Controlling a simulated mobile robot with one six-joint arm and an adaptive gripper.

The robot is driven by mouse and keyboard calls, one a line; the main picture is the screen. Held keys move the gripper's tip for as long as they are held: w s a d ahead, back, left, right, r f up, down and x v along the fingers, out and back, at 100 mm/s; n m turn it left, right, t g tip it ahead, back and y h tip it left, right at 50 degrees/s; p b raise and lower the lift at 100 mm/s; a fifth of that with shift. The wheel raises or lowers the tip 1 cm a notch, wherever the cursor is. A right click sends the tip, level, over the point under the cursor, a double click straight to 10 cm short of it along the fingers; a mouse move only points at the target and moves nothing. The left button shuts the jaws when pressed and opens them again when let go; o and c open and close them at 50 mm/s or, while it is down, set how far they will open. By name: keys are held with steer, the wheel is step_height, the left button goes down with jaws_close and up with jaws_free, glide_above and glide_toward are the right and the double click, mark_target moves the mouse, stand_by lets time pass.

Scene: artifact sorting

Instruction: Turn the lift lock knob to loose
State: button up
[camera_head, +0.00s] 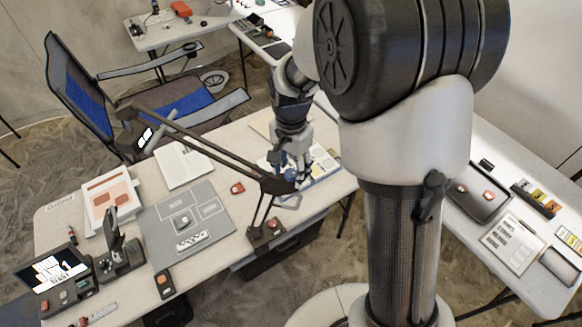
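My gripper (291,165) points down over the right end of the near table (225,140). A small blue part (290,175) shows at its fingertips, beside the elbow of a dark jointed boom (278,186). I cannot tell whether the fingers touch the blue part or are shut on it. The boom rises from a dark base (265,232) with a red spot at the table's front edge, and its long bar reaches up and left. I cannot make out which part is the lift lock knob, nor its setting. A small dark stand (116,250) stands at the table's left.
A device with a lit screen (52,272) is at lower left. A blue-seated chair (180,105) stands behind. My arm hides much of the right.

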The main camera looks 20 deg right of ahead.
steer(key=c, duration=1)
steer(key=shift+c, duration=0.2)
steer(key=shift+n, duration=0.3)
steer(key=n, duration=0.3)
steer(key=shift+n, duration=0.3)
steer(key=n, duration=0.4)
steer(key=shift+n, duration=0.3)
steer(key=n, duration=0.4)
steer(key=shift+n, duration=2.6)
